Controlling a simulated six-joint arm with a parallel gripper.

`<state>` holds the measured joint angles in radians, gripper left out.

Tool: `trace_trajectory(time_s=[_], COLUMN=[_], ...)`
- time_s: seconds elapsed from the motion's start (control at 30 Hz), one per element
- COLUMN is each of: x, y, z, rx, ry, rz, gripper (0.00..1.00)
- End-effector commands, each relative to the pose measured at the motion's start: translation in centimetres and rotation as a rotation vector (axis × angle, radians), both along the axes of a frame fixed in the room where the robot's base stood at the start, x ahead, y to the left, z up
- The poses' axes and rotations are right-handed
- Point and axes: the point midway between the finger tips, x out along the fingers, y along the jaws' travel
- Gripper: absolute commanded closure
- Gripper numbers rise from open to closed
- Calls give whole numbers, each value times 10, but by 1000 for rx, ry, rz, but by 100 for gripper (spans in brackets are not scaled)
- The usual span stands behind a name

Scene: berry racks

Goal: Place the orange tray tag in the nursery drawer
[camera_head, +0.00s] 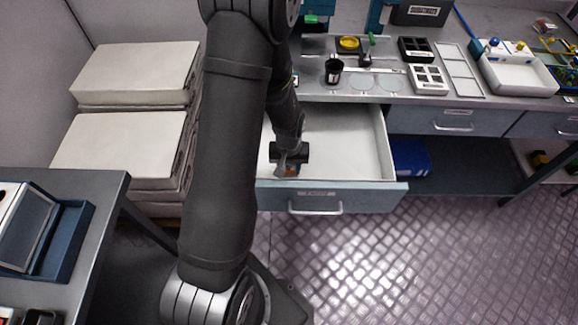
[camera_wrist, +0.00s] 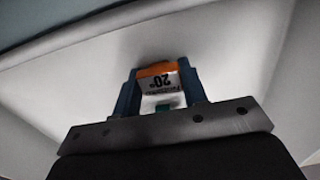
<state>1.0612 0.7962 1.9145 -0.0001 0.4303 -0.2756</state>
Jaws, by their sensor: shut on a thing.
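The orange tray tag (camera_wrist: 158,72) has an orange edge and a white face with "20" printed on it. It sits between the two blue fingers of my gripper (camera_wrist: 160,88) in the wrist view. My gripper (camera_head: 289,166) is shut on it, inside the open nursery drawer (camera_head: 355,150). A bit of the orange tag (camera_head: 292,171) shows below the gripper in the head view. The drawer is pulled out, with a pale empty interior and a blue-grey front. The gap between tag and drawer floor cannot be judged. My arm hides the drawer's left part.
The workbench (camera_head: 395,92) above carries a black cup (camera_head: 333,70), small trays and a white tub (camera_head: 515,75). A blue binder (camera_head: 410,157) stands on the shelf right of the drawer. White boxes (camera_head: 120,145) are stacked at left. A side table (camera_head: 85,185) stands front left.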

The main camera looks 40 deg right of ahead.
Motion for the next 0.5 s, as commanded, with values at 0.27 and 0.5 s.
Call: trace_trajectory(time_s=[0.27,0.5], x=[0,0], y=[0,0], z=[-2,-1], rx=[0,0], ry=[0,0], rz=[0,0], gripper=[39,39])
